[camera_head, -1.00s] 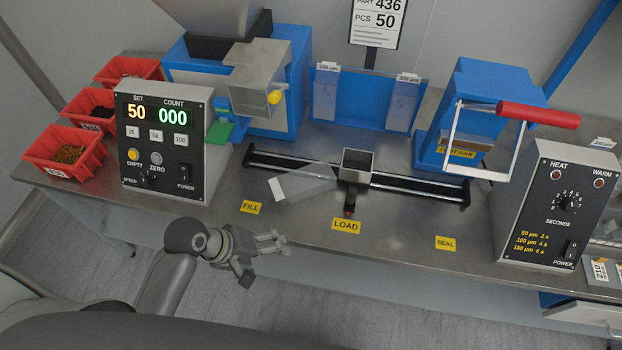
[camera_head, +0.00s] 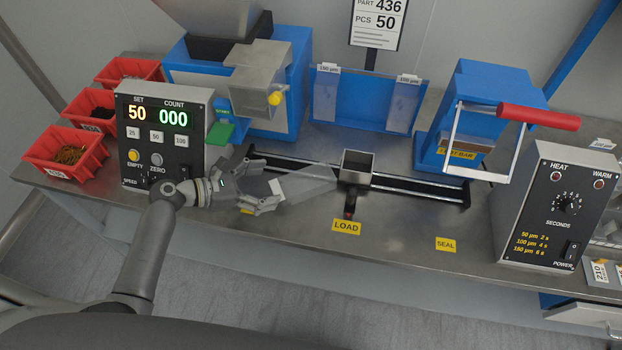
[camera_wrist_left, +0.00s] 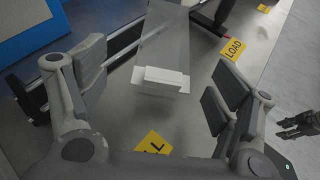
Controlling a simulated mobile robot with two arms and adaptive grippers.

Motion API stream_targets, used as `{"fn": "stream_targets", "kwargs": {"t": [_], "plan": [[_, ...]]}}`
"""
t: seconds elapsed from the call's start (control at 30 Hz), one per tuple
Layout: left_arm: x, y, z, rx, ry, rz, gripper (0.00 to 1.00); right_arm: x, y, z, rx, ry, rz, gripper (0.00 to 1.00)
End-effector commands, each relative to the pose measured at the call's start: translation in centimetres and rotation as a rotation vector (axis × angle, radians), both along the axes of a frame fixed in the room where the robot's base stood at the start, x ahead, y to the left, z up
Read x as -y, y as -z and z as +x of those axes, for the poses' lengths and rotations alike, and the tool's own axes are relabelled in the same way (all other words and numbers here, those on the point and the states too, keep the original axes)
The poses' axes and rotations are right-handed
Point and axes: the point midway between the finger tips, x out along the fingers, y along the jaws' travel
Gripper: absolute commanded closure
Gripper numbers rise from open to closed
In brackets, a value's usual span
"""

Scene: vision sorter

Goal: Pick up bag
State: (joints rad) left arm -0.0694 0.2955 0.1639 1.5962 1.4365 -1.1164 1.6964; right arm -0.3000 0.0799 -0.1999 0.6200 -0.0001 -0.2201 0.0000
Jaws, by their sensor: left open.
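A clear, flat bag (camera_head: 308,184) with a white end lies on the bench between the FILL and LOAD labels, its far end by the small metal funnel (camera_head: 357,166). In the left wrist view the bag (camera_wrist_left: 164,45) lies between the finger lines, white end (camera_wrist_left: 160,80) toward me. My left gripper (camera_head: 268,183) is open and empty at the bag's white end, one finger on each side; it also shows in the wrist view (camera_wrist_left: 160,58). A dark gripper, seemingly my right one (camera_wrist_left: 298,124), shows small at the wrist view's right edge; its jaws are unclear.
The black rail (camera_head: 420,189) runs behind the bag. The counter box (camera_head: 160,150) stands left, close to my left wrist. The blue feeder (camera_head: 290,75) and bag rack (camera_head: 362,100) stand behind. The bench front around LOAD (camera_head: 346,227) and SEAL (camera_head: 446,244) is clear.

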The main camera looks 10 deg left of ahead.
Motion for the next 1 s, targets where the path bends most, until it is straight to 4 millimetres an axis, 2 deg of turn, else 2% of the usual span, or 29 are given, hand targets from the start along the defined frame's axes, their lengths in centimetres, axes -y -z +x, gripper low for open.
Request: {"fn": "stream_targets", "kwargs": {"t": [0.1,0.37,0.63,0.97,1.0], "plan": [[1.7,0.6,1.1,0.002,0.004,-0.001,0.16,0.0,-0.2,0.0,0.0,0.0,0.0,0.6],[3.4,1.5,2.3,0.001,0.004,0.003,0.16,0.0,-0.4,0.0,0.0,0.0,0.0,0.6],[6.6,2.7,4.1,0.002,0.003,0.003,0.16,0.0,-1.0,0.0,0.0,0.0,0.0,0.6],[7.3,3.1,4.6,0.002,0.004,0.007,0.16,0.0,-1.0,0.0,0.0,0.0,0.0,0.6],[7.3,3.1,4.6,0.002,0.004,0.007,0.19,0.0,-1.0,0.0,0.0,0.0,0.0,0.6]]}}
